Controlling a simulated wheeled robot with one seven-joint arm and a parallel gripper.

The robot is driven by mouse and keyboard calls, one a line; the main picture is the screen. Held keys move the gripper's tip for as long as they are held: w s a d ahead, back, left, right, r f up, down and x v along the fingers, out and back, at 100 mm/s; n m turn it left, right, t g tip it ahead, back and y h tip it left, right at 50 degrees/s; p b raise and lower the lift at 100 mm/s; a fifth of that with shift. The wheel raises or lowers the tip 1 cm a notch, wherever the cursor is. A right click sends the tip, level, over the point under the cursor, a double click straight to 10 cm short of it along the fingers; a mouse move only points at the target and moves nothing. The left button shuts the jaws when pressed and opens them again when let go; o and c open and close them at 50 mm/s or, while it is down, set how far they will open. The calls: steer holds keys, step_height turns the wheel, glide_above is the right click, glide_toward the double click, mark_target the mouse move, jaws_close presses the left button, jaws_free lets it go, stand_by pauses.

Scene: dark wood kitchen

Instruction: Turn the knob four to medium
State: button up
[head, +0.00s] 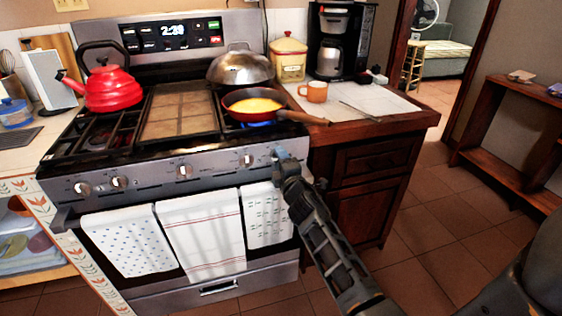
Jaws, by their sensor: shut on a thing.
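The stove's front panel (145,177) carries a row of knobs. From the left, visible knobs sit at the far left (83,189), beside it (120,182), near the middle (184,171) and right of the middle (246,160). My gripper (280,154) is at the right end of the panel, shut on a knob there that its fingers hide. I cannot read that knob's angle or any number. A blue flame (258,124) shows under the frying pan (240,111) with yellow food, on the front right burner.
The pan's handle (303,117) sticks out right, above and close to my gripper. A red kettle (108,87) and a domed lid (240,67) stand on the stove. Towels (200,232) hang on the oven handle below. The floor (440,220) to the right is clear.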

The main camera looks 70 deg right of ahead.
steer(key=o, duration=1)
steer(key=shift+o, duration=0.2)
steer(key=b+v, duration=0.2)
steer(key=v, duration=0.6)
steer(key=shift+f, duration=0.1)
steer(key=s+a+f+m+t+y, duration=0.15)
steer(key=s+a+y, duration=0.25)
steer(key=a, duration=0.7)
steer(key=s+a+f+t+y, duration=0.2)
steer(key=s+a+y, duration=0.2)
steer(key=a, duration=0.8)
steer(key=s+a+r+m+y, duration=0.5)
steer(key=s+a+r, duration=0.4)
steer(key=s+a, duration=0.4)
steer(key=shift+s+a+r+m+y, duration=0.4)
steer(key=shift+s+m, duration=0.35)
steer(key=shift+s, duration=0.25)
